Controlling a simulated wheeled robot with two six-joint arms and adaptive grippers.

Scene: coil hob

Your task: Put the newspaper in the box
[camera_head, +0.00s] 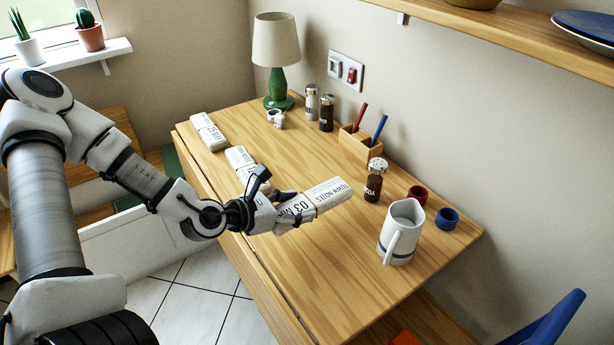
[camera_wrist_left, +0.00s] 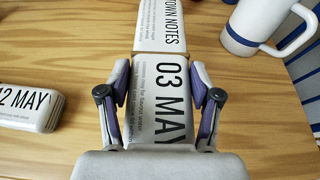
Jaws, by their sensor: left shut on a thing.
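A white folded newspaper marked "TOWN NOTES" and "03 MAY" (camera_head: 325,196) is over the middle of the wooden table. My left gripper (camera_head: 285,210) is shut on its near end, and its far end points to the right. In the left wrist view the two fingers (camera_wrist_left: 160,92) press the sides of this newspaper (camera_wrist_left: 160,40). I cannot tell whether it touches the table. A second newspaper (camera_head: 239,158) lies just behind the gripper, with "12 MAY" (camera_wrist_left: 30,107) readable in the wrist view. A third newspaper (camera_head: 208,131) lies near the far left corner. No box is clearly identifiable. My right gripper is out of view.
A pen holder (camera_head: 361,143), jars and a green lamp (camera_head: 278,88) stand along the wall. The table's front middle is clear.

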